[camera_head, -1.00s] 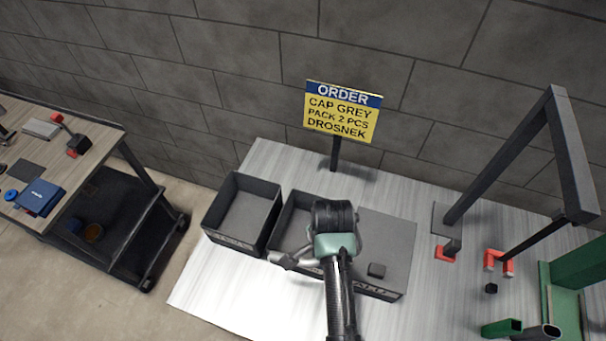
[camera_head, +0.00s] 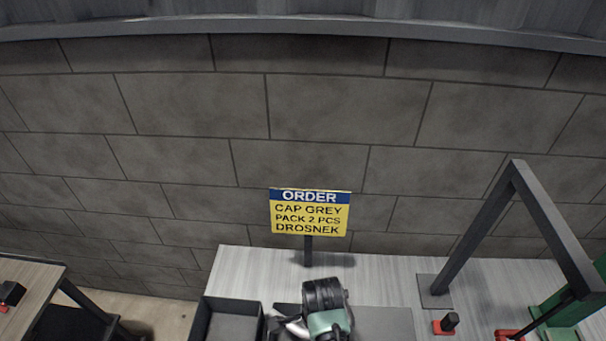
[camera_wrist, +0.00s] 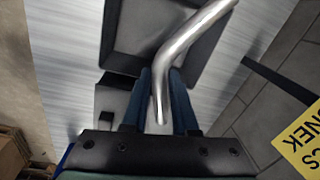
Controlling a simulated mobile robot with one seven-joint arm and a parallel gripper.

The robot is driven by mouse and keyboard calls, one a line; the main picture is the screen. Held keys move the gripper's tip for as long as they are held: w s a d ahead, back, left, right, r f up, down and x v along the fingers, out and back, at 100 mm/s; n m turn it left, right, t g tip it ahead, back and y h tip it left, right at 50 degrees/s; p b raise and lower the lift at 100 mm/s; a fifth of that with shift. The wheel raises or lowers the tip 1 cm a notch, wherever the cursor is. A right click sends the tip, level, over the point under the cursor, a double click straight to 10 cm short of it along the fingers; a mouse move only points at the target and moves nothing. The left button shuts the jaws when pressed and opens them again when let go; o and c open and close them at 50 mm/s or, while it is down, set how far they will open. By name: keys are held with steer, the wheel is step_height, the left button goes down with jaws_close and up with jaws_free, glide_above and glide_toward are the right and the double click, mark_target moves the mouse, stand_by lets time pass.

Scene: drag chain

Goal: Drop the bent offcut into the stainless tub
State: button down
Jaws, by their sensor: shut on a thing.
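The bent offcut is a shiny silver tube (camera_wrist: 187,40) with one bend, seen in the wrist view. My gripper (camera_wrist: 162,80) is shut on its lower end between two dark blue fingers, and the long end slants up to the right. The offcut is above a dark grey bin. In the head view, my arm's wrist part stands in front of the bins at the bottom edge, and a small pale piece beside it is too cut off to name. I can identify no stainless tub in either current view.
A dark grey bin (camera_head: 205,322) stands at the table's left. A yellow and blue order sign (camera_head: 310,212) rises behind the bins. A dark angled frame (camera_head: 478,228) and a red and black item (camera_head: 445,325) are at right. A wooden-topped bench (camera_head: 32,280) is at far left.

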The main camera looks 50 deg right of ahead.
step_height(320, 180, down, 2)
steer(key=shift+s+f+b, duration=0.1)
steer(key=shift+b, duration=0.6)
steer(key=c, duration=0.6)
jaws_free()
step_height(320, 180, up, 13)
steer(key=b, duration=0.1)
steer(key=shift+s+a+b, duration=0.35)
steer(key=shift+s+a, duration=0.05)
steer(key=shift+s, duration=0.05)
steer(key=shift+w, duration=0.1)
